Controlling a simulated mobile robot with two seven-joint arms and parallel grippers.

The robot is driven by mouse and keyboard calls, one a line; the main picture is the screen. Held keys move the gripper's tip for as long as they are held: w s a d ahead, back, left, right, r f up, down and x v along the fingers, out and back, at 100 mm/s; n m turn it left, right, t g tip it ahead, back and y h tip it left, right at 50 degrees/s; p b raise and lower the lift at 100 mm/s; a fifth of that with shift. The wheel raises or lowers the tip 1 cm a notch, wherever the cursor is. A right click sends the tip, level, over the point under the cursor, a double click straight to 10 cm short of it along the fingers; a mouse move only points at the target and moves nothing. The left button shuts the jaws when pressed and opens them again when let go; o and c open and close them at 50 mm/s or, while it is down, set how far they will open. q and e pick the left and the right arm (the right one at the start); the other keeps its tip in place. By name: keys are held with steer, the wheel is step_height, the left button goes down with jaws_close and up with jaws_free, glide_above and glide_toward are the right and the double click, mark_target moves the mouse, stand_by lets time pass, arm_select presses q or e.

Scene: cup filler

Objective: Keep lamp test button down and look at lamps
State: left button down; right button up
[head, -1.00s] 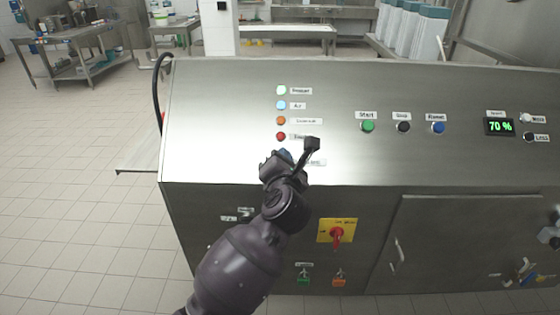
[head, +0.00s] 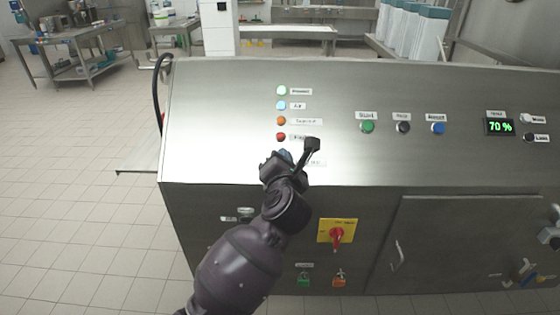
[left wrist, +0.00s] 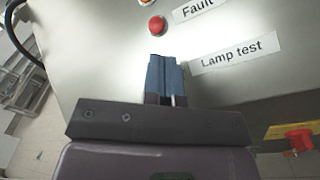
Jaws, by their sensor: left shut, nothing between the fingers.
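My left gripper (head: 285,155) is at the sloped steel panel, just below the red Fault lamp (head: 281,137). In the left wrist view its blue fingertips (left wrist: 165,70) are shut together beside the "Lamp test" label (left wrist: 226,55), and nothing shows between them. The lamp test button itself is hidden by the fingers, so I cannot see how far down it is. Above, the lamps in the head view look bright: a pale green one (head: 281,90), a light blue one (head: 281,105) and an orange one (head: 281,121). My right gripper is not in view.
To the right are a green Start button (head: 367,127), a black button (head: 403,128), a blue Reset button (head: 438,128) and a display reading 70 % (head: 499,127). A red rotary switch on a yellow plate (head: 337,233) sits below the panel.

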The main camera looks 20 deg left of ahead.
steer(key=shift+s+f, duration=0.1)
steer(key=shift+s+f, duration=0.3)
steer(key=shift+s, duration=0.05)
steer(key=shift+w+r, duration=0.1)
arm_select(q)
steer(key=shift+w+a+f, duration=0.1)
steer(key=shift+w+f, duration=0.2)
steer(key=shift+f, duration=0.05)
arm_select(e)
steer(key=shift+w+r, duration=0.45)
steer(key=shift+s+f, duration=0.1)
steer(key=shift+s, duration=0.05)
arm_select(q)
steer(key=shift+w+f, duration=0.1)
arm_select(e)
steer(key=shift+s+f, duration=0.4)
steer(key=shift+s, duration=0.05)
